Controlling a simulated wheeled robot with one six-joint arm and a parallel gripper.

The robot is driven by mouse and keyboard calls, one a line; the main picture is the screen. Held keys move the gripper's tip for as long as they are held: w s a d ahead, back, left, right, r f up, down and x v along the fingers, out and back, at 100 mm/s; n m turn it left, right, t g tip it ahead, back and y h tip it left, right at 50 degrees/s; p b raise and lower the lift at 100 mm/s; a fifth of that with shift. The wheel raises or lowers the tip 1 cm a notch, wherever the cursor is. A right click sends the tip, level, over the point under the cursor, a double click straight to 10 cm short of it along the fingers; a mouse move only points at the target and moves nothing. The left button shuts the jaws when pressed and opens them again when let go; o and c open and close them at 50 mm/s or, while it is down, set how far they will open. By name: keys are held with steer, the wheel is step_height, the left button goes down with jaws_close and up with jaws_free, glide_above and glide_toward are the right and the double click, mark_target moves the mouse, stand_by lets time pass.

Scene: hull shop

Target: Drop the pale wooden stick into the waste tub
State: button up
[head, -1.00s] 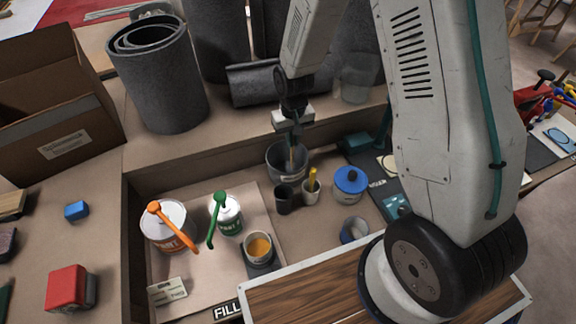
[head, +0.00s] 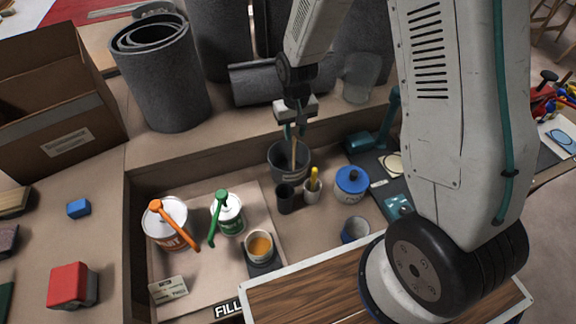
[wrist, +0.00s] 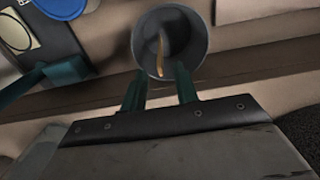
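The waste tub (head: 275,165) is a dark grey round bucket near the back wall of the bench well; its opening also shows in the wrist view (wrist: 198,45). The pale wooden stick (head: 293,155) is upright and slightly tilted, its lower part inside the tub. In the wrist view the stick (wrist: 161,58) shows within the tub's opening, beyond and between my fingertips, touching neither. My gripper (head: 294,131) is directly above the tub, its two teal fingers apart; they also show in the wrist view (wrist: 160,78). The stick's lower end is hidden.
A dark cup (head: 285,200), a pale cup with a yellow tool (head: 312,191) and a blue-lidded tin (head: 351,185) stand in front of the tub. Paint cans (head: 167,225) are at left. A ledge with grey rolls (head: 165,80) rises behind.

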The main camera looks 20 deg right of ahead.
step_height(320, 180, up, 4)
steer(key=shift+r, duration=0.25)
steer(key=shift+s, duration=0.1)
steer(key=s+d+r, duration=0.2)
steer(key=s+r, duration=1)
steer(key=s, duration=0.2)
steer(key=s+d+r+t, duration=0.1)
steer(key=s+r, duration=1.1)
steer(key=s, duration=0.1)
steer(key=shift+s+d+r, duration=0.2)
steer(key=shift+s+d, duration=0.15)
stand_by(0.7)
